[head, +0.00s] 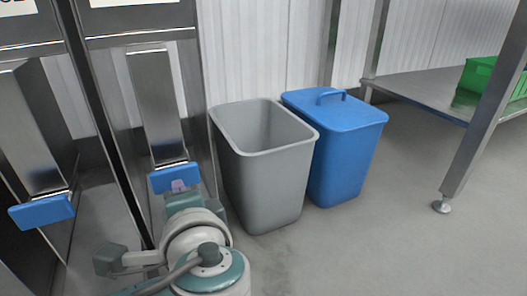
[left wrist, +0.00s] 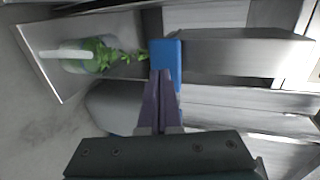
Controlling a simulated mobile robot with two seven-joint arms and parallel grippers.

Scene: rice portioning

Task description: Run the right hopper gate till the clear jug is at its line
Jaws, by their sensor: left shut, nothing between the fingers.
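The right hopper gate shows as a blue tab (head: 172,177) below a steel chute in the head view, and as a blue block (left wrist: 167,60) in the left wrist view. My left gripper (head: 179,186) is shut and empty, its purple fingertips (left wrist: 162,76) at the blue tab and seemingly touching it. The clear jug (left wrist: 90,56) shows only in the left wrist view, with green contents inside. A broken green stream (left wrist: 130,57) runs between the gate and the jug. The jug's line cannot be made out. My right gripper is not in view.
A second blue gate tab (head: 42,211) hangs under the left chute. A grey open bin (head: 262,185) and a blue lidded bin (head: 345,150) stand right of the hoppers. A steel table (head: 425,90) holds a green crate (head: 480,75). Floor at the right is clear.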

